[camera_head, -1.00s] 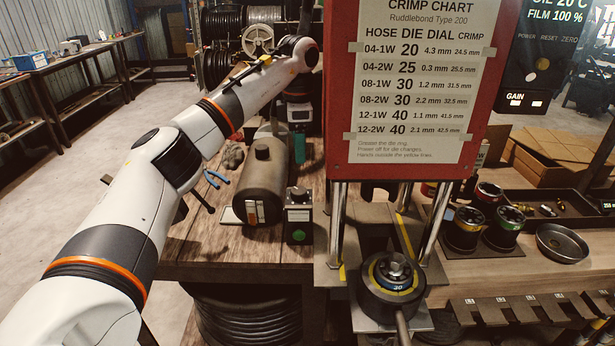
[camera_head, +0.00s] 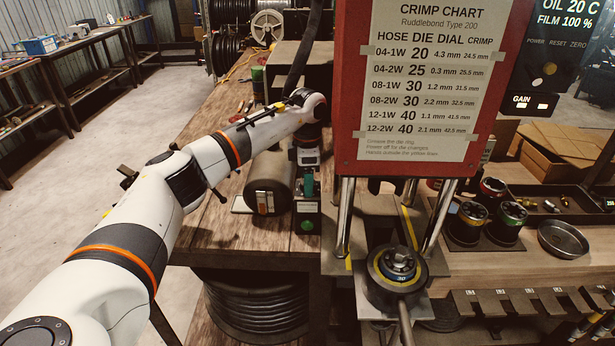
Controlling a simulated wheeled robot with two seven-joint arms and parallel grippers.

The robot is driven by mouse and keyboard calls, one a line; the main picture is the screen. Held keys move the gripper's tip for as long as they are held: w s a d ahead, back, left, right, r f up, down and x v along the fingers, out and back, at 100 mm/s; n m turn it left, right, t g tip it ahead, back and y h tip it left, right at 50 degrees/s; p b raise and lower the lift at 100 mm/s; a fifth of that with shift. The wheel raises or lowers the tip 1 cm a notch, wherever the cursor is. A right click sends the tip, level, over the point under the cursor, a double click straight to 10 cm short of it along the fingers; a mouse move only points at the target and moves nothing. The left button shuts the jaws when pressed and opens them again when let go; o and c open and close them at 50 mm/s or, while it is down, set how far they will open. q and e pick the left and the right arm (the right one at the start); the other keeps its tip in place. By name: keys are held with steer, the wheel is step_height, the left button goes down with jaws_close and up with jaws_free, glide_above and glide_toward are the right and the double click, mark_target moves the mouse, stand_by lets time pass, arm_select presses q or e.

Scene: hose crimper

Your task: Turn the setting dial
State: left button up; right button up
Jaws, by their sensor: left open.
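A small dark control box (camera_head: 307,220) stands on the wooden bench left of the press, with a green button on its front. Its top, where a knob showed before, is now largely hidden behind my left gripper. My left gripper (camera_head: 308,187) points down with its teal fingertips at the top of the box. It is open; I cannot tell whether the fingers touch the knob. My right gripper is not in view. The press die (camera_head: 396,265) bears a blue-marked ring.
A dark cylindrical tank (camera_head: 268,182) lies close to the left of the box. A press column (camera_head: 345,215) stands close to its right. Coiled hose (camera_head: 255,305) is below the bench. Die sets (camera_head: 468,222) and a metal bowl (camera_head: 563,242) are at the right.

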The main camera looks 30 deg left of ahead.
arm_select(q)
steer(key=c, duration=1)
steer(key=n, duration=0.5)
steer(key=shift+r, duration=0.1)
steer(key=o, duration=1)
step_height(320, 180, up, 12)
steer(key=b, duration=0.3)
steer(key=shift+s, duration=0.1)
